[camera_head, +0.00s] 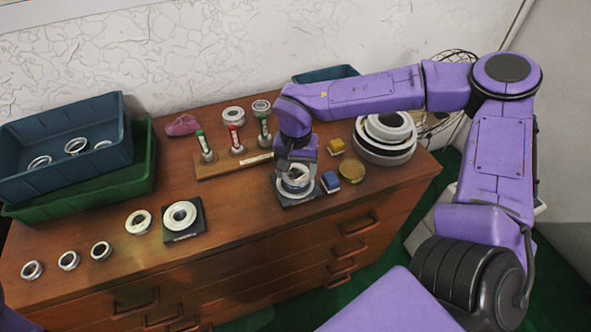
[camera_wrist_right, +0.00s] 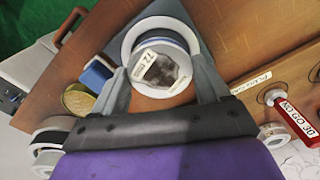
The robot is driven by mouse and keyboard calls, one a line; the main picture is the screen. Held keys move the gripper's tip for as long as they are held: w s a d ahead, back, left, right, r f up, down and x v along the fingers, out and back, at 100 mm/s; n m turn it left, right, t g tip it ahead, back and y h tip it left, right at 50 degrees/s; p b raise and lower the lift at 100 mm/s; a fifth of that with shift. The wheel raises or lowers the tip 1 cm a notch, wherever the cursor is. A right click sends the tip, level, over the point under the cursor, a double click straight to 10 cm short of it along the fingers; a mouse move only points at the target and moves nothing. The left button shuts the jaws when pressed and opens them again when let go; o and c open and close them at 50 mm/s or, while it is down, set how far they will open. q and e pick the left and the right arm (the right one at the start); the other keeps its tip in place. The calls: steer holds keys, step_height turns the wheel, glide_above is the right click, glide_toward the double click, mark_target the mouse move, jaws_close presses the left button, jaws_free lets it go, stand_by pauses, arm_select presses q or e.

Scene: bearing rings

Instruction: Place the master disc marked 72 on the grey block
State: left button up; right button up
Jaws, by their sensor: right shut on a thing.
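My right gripper (camera_head: 296,172) points down over a dark grey block (camera_head: 312,198) near the middle of the cabinet top. In the right wrist view the gripper (camera_wrist_right: 162,72) is shut on a metal disc (camera_wrist_right: 172,66) with a white label reading 72. A pale ring (camera_wrist_right: 192,38) shows around and behind the disc. I cannot tell whether the disc touches the ring or the block. A second dark block (camera_head: 196,232) to the left carries another pale ring (camera_head: 181,214). My left gripper is out of view.
A blue box (camera_head: 333,180) and a brass-coloured round tin (camera_head: 351,170) are close right of the gripper. A wooden stand (camera_head: 215,169) with colored-handled gauges is behind left. Large stacked rings (camera_head: 385,155) stand at right, bins (camera_head: 60,180) at left. Several small rings line the front left.

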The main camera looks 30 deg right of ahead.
steer(key=shift+a+r, duration=0.1)
steer(key=shift+r, duration=0.1)
steer(key=shift+f, duration=0.45)
steer(key=shift+f, duration=0.65)
steer(key=o, duration=1.4)
steer(key=shift+o, duration=0.2)
step_height(320, 180, up, 11)
steer(key=shift+f, duration=0.15)
